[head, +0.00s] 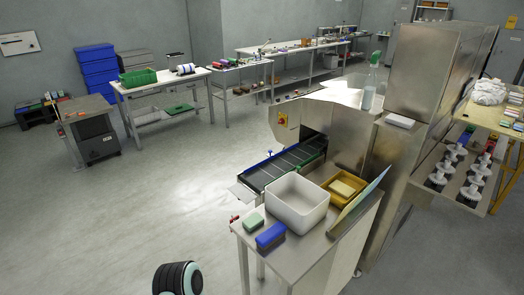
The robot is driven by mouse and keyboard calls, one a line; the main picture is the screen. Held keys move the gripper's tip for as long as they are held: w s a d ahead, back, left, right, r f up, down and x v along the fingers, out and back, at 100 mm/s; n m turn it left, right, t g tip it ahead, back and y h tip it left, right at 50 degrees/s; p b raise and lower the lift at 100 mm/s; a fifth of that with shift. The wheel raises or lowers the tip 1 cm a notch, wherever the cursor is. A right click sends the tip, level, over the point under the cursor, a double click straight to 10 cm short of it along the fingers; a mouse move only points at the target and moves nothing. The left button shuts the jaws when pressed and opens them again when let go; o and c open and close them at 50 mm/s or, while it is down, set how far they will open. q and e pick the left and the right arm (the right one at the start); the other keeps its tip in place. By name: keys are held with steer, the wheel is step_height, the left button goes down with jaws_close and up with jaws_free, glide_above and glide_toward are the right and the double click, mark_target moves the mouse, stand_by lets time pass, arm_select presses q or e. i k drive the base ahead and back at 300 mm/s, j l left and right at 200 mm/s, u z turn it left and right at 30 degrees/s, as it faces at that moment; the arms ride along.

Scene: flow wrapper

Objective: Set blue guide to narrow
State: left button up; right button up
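The flow wrapper (340,128) stands right of the middle in the head view. Its infeed conveyor (283,167) runs from the machine's opening down to the left. The blue guide (285,154) is a thin strip along the conveyor's far left edge, with a small blue knob (269,152) near it. The guide spacing setting is too small to read. Neither gripper shows; only a dark rounded part of my own arm is at the bottom edge.
A steel table (318,240) in front of the conveyor holds the white bin (297,204), a yellow tray (335,196), a green block (253,221) and a blue block (271,236). A small red item (235,218) is at its left edge. The floor left of the conveyor is clear.

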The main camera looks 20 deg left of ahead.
mark_target(271, 156)
steer(key=j+z, duration=0.1)
steer(key=j, duration=0.25)
steer(key=k+j+z, duration=0.1)
steer(key=j, duration=0.25)
steer(key=k+j+z, duration=0.1)
steer(key=j, duration=0.25)
steer(key=j+z, duration=0.4)
steer(key=j, duration=0.7)
steer(key=j+z, duration=0.35)
steer(key=j, duration=0.7)
steer(key=i+j+z, duration=0.15)
steer(key=j, duration=0.2)
steer(key=i+j+z, duration=0.2)
steer(key=j, duration=0.15)
steer(key=j+z, duration=0.15)
steer(key=j, duration=0.2)
